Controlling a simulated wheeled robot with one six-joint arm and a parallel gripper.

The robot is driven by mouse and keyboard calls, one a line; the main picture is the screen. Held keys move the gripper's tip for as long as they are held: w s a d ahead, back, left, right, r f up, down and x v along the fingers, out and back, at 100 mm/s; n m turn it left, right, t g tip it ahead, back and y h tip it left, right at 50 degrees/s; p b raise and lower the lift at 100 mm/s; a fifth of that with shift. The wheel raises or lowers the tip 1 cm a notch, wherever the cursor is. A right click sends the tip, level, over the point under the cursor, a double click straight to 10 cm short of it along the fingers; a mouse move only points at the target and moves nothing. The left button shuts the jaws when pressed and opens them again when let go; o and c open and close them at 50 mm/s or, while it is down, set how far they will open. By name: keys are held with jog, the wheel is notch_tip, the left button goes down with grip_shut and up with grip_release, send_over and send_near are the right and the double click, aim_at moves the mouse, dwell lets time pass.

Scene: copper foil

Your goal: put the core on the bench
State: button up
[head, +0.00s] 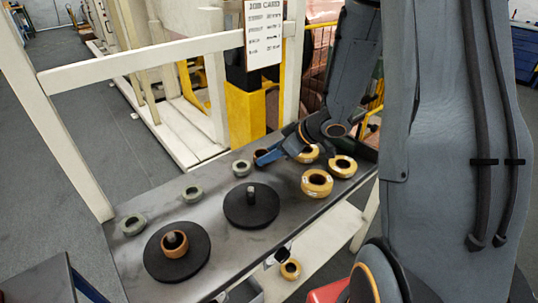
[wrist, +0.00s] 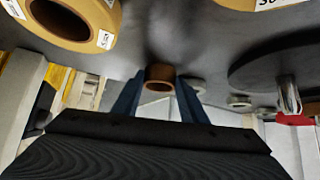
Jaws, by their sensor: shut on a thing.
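The core, a small brown cardboard ring (wrist: 160,72), sits between the two blue fingers of my gripper (wrist: 158,88) in the wrist view. In the head view, the core (head: 261,153) shows partly behind the fingertips of my gripper (head: 266,158), near the back edge of the grey bench (head: 208,207). My gripper is shut on it. Whether the core touches the bench top cannot be told. Another brown core (head: 174,239) sits around the spindle of the left black disc (head: 188,262).
A second black disc (head: 265,214) has a bare spindle. Several yellow tape rolls (head: 317,183) lie at the bench's right, close to my arm. Grey-green rings (head: 191,194) lie along the back. Another yellow roll (head: 291,269) is on the lower shelf. A job card (head: 264,33) hangs above.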

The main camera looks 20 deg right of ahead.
jog(key=o, duration=1)
jog(key=s+d+r+m+t+h+p, duration=0.1)
jog(key=s+d+r+m+h, duration=0.3)
jog(key=d+r, duration=0.5)
jog(key=s+a+f+m+g+h, duration=0.1)
jog(key=s+a+m+g, duration=0.1)
jog(key=s+a, duration=0.3)
jog(key=s+a+m+g+h, duration=0.1)
jog(key=s+a+m+g, duration=0.2)
jog(key=s, duration=0.8)
jog(key=shift+s+a+f+g, duration=0.2)
jog(key=shift+a+f+g, duration=0.2)
jog(key=shift+a+g, duration=0.45)
jog(key=shift+a+t, duration=0.15)
jog(key=shift+t, duration=0.1)
